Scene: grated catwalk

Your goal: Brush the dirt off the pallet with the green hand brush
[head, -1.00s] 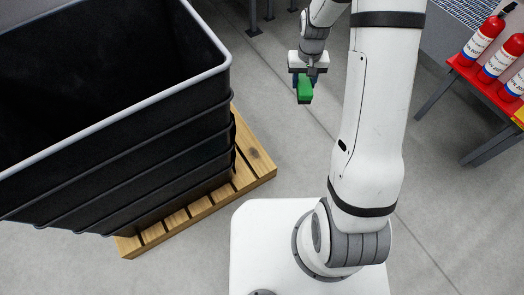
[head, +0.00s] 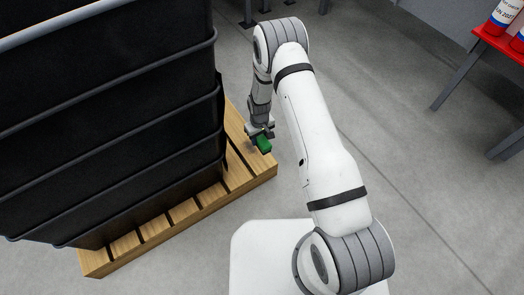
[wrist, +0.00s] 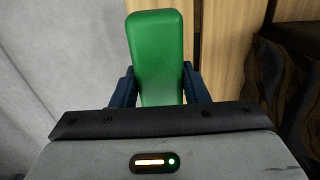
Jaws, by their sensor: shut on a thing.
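My gripper (head: 262,136) is shut on the green hand brush (head: 264,145), above the right corner of the wooden pallet (head: 243,172) in the head view. In the wrist view the green brush (wrist: 156,55) sits between the two dark blue fingers (wrist: 158,88); its bristles are hidden. Wooden slats of the pallet (wrist: 228,50) lie below and right of the brush there. I cannot tell whether the brush touches the pallet. No dirt can be made out on the visible slats.
A large black ribbed bin (head: 120,130) stands on the pallet, left of my gripper, and covers most of it. A red table (head: 500,42) with red and white bottles (head: 506,18) is at the upper right. The grey floor between is clear.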

